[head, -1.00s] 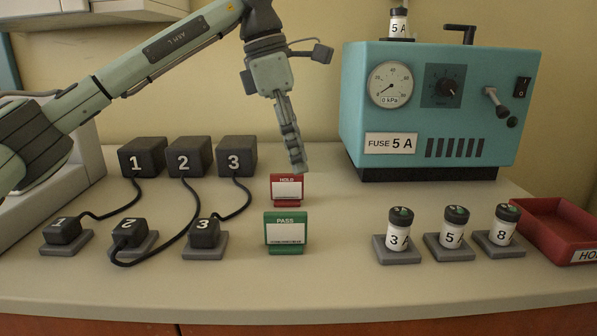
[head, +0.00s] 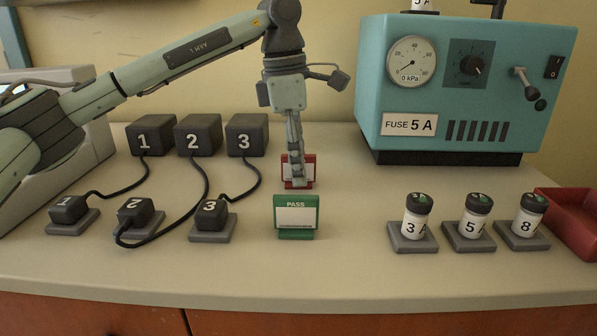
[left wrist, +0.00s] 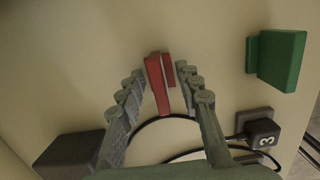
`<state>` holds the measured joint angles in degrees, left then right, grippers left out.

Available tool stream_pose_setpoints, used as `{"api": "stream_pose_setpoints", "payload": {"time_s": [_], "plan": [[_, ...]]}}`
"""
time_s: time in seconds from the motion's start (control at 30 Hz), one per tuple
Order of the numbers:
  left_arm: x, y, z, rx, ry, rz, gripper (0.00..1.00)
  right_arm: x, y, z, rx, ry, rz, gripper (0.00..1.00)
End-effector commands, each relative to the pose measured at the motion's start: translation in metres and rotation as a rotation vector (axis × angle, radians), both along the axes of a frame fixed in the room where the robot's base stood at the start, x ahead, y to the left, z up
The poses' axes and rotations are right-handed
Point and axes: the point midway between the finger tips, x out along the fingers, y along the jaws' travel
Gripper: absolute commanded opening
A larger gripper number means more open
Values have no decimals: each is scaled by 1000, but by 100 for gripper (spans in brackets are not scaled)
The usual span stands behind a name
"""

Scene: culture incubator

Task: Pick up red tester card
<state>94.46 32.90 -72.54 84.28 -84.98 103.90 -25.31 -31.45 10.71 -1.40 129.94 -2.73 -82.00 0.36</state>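The red tester card (head: 309,171) stands upright on the counter behind the green PASS card (head: 297,214). My left gripper (head: 297,183) points down at the red card and hides its middle in the head view. In the left wrist view, the red card (left wrist: 154,84) lies between the two fingers of the left gripper (left wrist: 160,70). The fingers are apart, with a narrow gap on each side of the card. The green card (left wrist: 280,60) is off to the right there. My right gripper is in neither view.
Black blocks 1, 2 and 3 (head: 246,135) with cables stand to the left. A teal machine (head: 460,90) stands at the back right. Several labelled vials, such as vial 5 (head: 474,225), stand in holders near a red tray (head: 570,225).

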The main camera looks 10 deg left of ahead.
Motion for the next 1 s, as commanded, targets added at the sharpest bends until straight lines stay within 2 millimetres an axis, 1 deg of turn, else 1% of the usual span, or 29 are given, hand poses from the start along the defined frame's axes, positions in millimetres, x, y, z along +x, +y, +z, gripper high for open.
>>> {"api": "stream_pose_setpoints", "payload": {"time_s": [0.07, 0.17, 0.3, 0.37, 0.67, 0.77, 0.87, 0.97, 1.0], "plan": [[0, 0, 0, 0, 0, 0, 34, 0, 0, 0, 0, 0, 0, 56], [0, 0, 1, 0, 0, 0, 23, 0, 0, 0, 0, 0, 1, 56], [0, 0, 1, -1, 0, 0, 6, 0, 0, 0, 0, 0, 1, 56], [0, 0, 1, 0, 0, 0, 0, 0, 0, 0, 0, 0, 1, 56], [0, 0, 1, -1, 0, 0, 0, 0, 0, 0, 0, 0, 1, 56], [0, 0, 4, -1, -1, 0, 0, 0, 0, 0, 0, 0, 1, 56], [1, 0, 11, -1, -2, 0, 0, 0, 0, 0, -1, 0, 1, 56], [1, -1, 24, -1, -3, -1, 0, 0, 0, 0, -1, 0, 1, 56], [1, -1, 31, -2, -2, -1, 0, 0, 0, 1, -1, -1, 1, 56]]}}
